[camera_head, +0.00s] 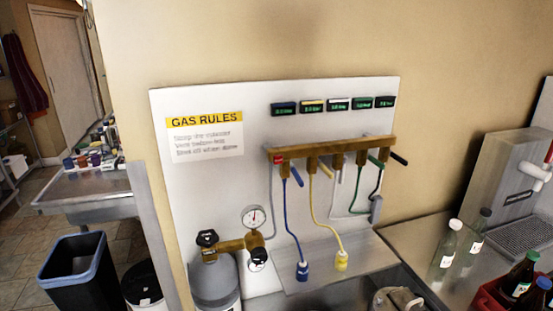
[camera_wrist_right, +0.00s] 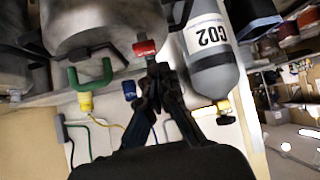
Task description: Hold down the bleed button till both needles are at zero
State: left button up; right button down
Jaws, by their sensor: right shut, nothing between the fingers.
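In the head view, an upper round gauge (camera_head: 254,216) with a white face and a lower gauge (camera_head: 258,255) sit on a brass regulator (camera_head: 232,245) above a grey cylinder (camera_head: 214,283). The upper needle appears to point up; the lower one is too small to read. A small red piece (camera_head: 280,159) is at the left end of the brass manifold (camera_head: 335,149); I cannot tell whether it is the bleed button. In the right wrist view, my right gripper (camera_wrist_right: 153,70) is shut and empty, its tips near a red piece (camera_wrist_right: 145,47); contact is unclear. My left gripper is not in view.
A blue hose (camera_head: 288,220) and a yellow hose (camera_head: 318,205) hang from the manifold. Bottles (camera_head: 447,245) stand at right. The wrist view shows a CO2 cylinder (camera_wrist_right: 210,70) and a metal keg (camera_wrist_right: 95,25) with a green handle (camera_wrist_right: 90,80) close to the gripper.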

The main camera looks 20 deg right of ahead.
jog(key=w+r+t+y, duration=0.1)
jog(key=w+r+t, duration=0.2)
jog(key=w+r, duration=0.25)
jog(key=n+t+y, duration=0.2)
jog(key=t+y, duration=0.4)
jog(key=t, duration=0.1)
send_near(277, 159)
jog(key=s+a+f, duration=0.4)
jog(key=a+f, duration=0.1)
jog(key=f, duration=0.1)
notch_tip(277, 159, up, 8)
jog(key=d+n+t+y, duration=0.1)
jog(key=d+n+y, duration=0.1)
jog(key=y, duration=0.2)
jog(key=shift+d+n+y+p, duration=0.25)
jog(key=shift+n+y+p, duration=0.05)
jog(key=shift+y+p, duration=0.1)
jog(key=shift+s, duration=0.1)
jog(key=w+b, duration=0.5)
jog(key=w, duration=0.3)
jog(key=shift+w+a+b, duration=0.15)
jog(key=shift+w+b, duration=0.2)
jog(key=shift+w, duration=0.05)
